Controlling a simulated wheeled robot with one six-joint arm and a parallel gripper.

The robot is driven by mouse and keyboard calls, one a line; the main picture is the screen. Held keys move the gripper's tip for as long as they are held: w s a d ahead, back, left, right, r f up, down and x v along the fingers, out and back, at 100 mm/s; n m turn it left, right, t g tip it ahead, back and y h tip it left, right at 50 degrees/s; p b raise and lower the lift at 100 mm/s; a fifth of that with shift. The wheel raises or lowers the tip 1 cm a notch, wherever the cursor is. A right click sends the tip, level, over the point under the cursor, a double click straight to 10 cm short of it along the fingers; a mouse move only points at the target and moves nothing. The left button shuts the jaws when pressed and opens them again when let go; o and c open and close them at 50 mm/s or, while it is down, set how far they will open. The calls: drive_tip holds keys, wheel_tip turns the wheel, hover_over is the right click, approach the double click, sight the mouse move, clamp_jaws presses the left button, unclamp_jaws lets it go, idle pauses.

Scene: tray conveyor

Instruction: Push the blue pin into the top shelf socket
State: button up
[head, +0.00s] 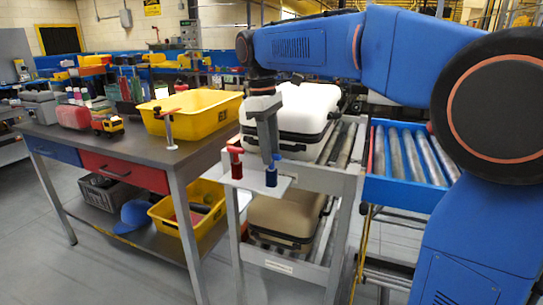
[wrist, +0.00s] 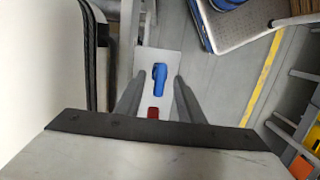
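The blue pin (head: 271,176) is at the right end of a small white plate (head: 258,183) on the front of the grey roller rack. Its blue handle also shows in the wrist view (wrist: 160,75). My gripper (head: 271,158) points down just above it. In the wrist view the two fingers (wrist: 160,80) stand on either side of the blue handle, with gaps showing, so the gripper looks open. A red pin (head: 236,162) stands at the plate's left end. It shows below the blue one in the wrist view (wrist: 153,113). The socket under the blue pin is hidden.
A white case (head: 303,106) lies on the rack's upper rollers, close behind my gripper. A tan case (head: 285,217) lies on the lower level. A workbench (head: 125,142) with a yellow bin (head: 190,119) stands left. A blue roller conveyor (head: 400,190) is at right.

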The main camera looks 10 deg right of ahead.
drive_tip(key=shift+s+d+f, duration=0.1)
drive_tip(key=shift+f, duration=0.85)
clamp_jaws()
drive_tip(key=shift+r, duration=2.95)
drive_tip(key=shift+r, duration=1.9)
drive_tip(key=shift+d, duration=0.1)
